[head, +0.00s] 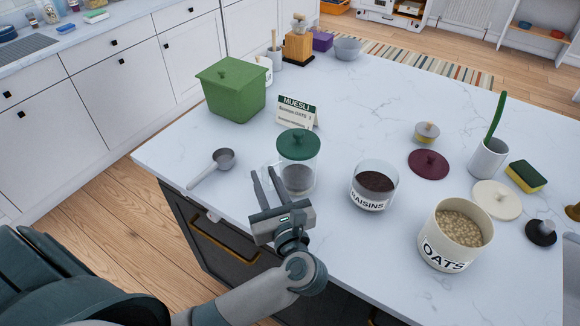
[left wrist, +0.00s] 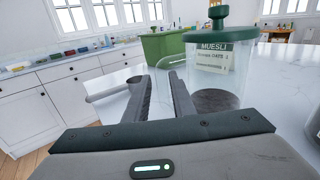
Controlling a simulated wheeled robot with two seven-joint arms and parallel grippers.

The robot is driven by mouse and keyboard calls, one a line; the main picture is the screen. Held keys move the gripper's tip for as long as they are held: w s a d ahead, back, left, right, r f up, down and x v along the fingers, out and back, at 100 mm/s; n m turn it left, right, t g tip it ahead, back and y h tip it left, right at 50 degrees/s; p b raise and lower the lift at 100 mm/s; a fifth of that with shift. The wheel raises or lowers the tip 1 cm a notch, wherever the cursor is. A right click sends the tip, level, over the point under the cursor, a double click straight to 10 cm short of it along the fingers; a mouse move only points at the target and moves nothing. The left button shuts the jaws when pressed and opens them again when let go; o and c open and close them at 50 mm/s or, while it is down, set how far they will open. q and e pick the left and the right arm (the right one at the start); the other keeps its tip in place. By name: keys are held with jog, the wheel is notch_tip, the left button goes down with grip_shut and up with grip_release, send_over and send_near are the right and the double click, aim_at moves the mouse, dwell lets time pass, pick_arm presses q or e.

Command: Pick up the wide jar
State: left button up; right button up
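A clear glass jar (head: 299,177) with a dark green knobbed lid (head: 298,145) stands upright on the white counter, with a little dark content at its bottom. In the left wrist view the jar (left wrist: 217,77) is just right of the fingers. My left gripper (head: 266,172) is open and empty, its two fingers pointing at the jar's left side in the head view. The fingers (left wrist: 157,77) are parted in the left wrist view, with nothing between them. I cannot tell whether the right finger touches the glass. My right gripper is not in view.
A raisins jar (head: 373,190) and an oats jar (head: 452,240) stand to the right. A metal scoop (head: 222,160) lies left of the gripper. A muesli sign (head: 295,112) and green box (head: 232,95) stand behind.

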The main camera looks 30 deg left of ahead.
pick_arm(q)
jog(key=shift+w+r, duration=0.1)
jog(key=shift+w, duration=0.05)
jog(key=shift+w+a+r+p, duration=0.25)
jog(key=shift+w+a+p, duration=0.2)
jog(key=shift+p, duration=0.2)
jog(key=p+x, duration=0.1)
jog(key=x, duration=0.2)
jog(key=shift+p, duration=0.4)
jog(key=shift+w+a+f, duration=0.2)
jog(key=shift+w+a, duration=0.1)
grip_shut()
